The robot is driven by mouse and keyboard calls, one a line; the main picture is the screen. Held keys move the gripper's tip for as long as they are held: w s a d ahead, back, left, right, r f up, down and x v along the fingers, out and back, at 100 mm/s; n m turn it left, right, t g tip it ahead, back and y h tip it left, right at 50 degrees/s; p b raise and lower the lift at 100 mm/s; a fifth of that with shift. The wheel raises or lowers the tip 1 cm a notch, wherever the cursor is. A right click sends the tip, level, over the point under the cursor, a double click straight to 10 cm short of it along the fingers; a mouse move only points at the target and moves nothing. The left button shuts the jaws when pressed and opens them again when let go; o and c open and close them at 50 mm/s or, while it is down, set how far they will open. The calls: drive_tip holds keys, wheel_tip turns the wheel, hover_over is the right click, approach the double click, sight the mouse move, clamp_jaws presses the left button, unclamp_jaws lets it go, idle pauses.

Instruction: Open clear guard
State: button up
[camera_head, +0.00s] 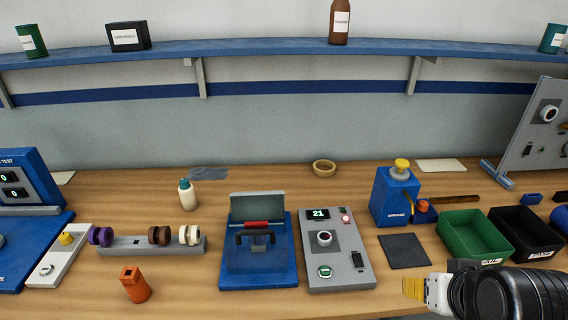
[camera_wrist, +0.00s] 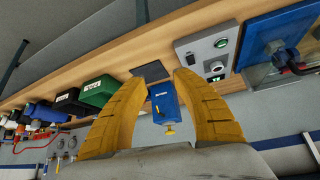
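The blue fixture (camera_head: 258,278) stands mid-bench, with a grey upright panel at its back, a red cylinder (camera_head: 256,224) and a dark handle (camera_head: 257,238). A faint see-through guard (camera_head: 240,258) seems to lie over the fixture's base; its edges are hard to make out, and I cannot tell how far it is raised. My gripper (camera_head: 412,289) is at the lower right, well right of the fixture and apart from it. In the wrist view my gripper (camera_wrist: 169,73) has its two yellow fingers spread and empty. The blue fixture (camera_wrist: 268,32) shows there at the upper right.
A grey control box (camera_head: 345,272) reading 21 stands right of the fixture. A dark mat (camera_head: 404,250), blue dispenser (camera_head: 394,198), green bin (camera_head: 470,237) and black bin (camera_head: 522,234) lie further right. An orange bottle (camera_head: 134,284) and spool rack (camera_head: 130,246) are left.

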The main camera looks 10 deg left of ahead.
drive_tip(key=w+a+f+m+g+y+b, duration=0.1)
drive_tip(key=w+a+m+g+y, duration=0.1)
drive_tip(key=w+a+m+y, duration=0.4)
drive_tip(key=w+a+f+m+g+y+b, duration=0.1)
drive_tip(key=w+a+m+g, duration=0.15)
drive_tip(key=a, duration=0.65)
drive_tip(key=m+g+y+b, duration=0.2)
drive_tip(key=m+g+y, duration=0.3)
drive_tip(key=m+y, duration=0.35)
approach(249, 233)
drive_tip(key=shift+w+d+f+y, duration=0.2)
drive_tip(key=shift+w+f+y, duration=0.15)
drive_tip(key=shift+w+f, duration=0.6)
drive_tip(key=s+a+b, duration=0.1)
drive_tip(key=a, duration=0.2)
drive_tip(key=s+a+g+b, duration=0.1)
drive_tip(key=a, duration=0.3)
drive_tip(key=s+a+g+y+b, duration=0.1)
drive_tip(key=a, duration=0.2)
drive_tip(key=shift+a+f, duration=0.25)
drive_tip(key=shift+f, duration=0.05)
drive_tip(key=shift+w, duration=0.1)
drive_tip(key=shift+m, duration=0.3)
clamp_jaws()
